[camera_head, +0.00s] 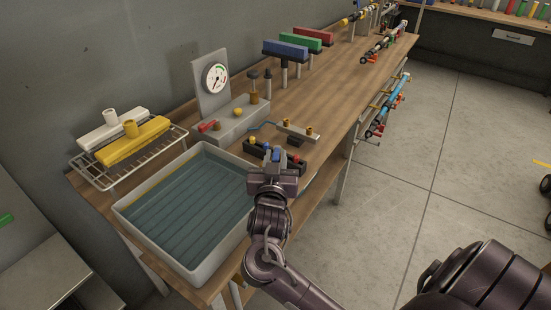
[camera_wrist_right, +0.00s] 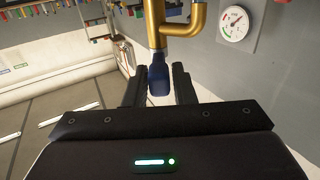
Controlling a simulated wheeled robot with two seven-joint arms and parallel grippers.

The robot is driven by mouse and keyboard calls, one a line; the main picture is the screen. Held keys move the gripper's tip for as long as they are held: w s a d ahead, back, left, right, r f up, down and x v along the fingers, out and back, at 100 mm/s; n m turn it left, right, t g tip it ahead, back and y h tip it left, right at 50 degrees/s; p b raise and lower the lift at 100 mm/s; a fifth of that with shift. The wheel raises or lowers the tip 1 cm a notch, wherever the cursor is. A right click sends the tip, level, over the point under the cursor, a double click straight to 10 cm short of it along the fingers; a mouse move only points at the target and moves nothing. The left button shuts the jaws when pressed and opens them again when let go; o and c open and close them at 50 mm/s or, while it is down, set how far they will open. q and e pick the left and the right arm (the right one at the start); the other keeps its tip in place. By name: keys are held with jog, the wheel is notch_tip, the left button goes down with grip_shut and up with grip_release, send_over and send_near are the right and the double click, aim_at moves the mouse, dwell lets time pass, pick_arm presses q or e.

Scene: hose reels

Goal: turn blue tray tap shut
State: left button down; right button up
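The blue tap handle (camera_head: 276,154) is at the near right edge of the tray, at the end of the dark manifold. In the wrist view the blue handle (camera_wrist_right: 159,78) hangs below a brass pipe (camera_wrist_right: 176,28). My right gripper (camera_head: 271,168) is at the handle. The grey tray (camera_head: 222,284) with ribbed, water-coloured bottom lies left of my gripper. My left gripper is not in view.
A dark manifold (camera_head: 290,162) with red and yellow taps is beside the gripper. A pressure gauge (camera_head: 215,78) stands behind on a grey block. A wire rack (camera_head: 170,148) holds yellow and white blocks at left.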

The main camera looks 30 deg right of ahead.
grip_shut()
jog(key=shift+w+r+m+g+h+p, duration=0.1)
jog(key=shift+m+g+h+p, duration=0.2)
jog(key=shift+m+g+h, duration=0.15)
jog(key=shift+w+a+m+g+h, duration=0.15)
jog(key=shift+a+m+g+h, duration=0.15)
jog(key=shift+h, duration=0.25)
jog(key=shift+d, duration=0.1)
jog(key=shift+o, duration=2.2)
grip_release()
jog(key=b+v, duration=0.1)
jog(key=v, duration=0.6)
jog(key=shift+s+a, duration=0.3)
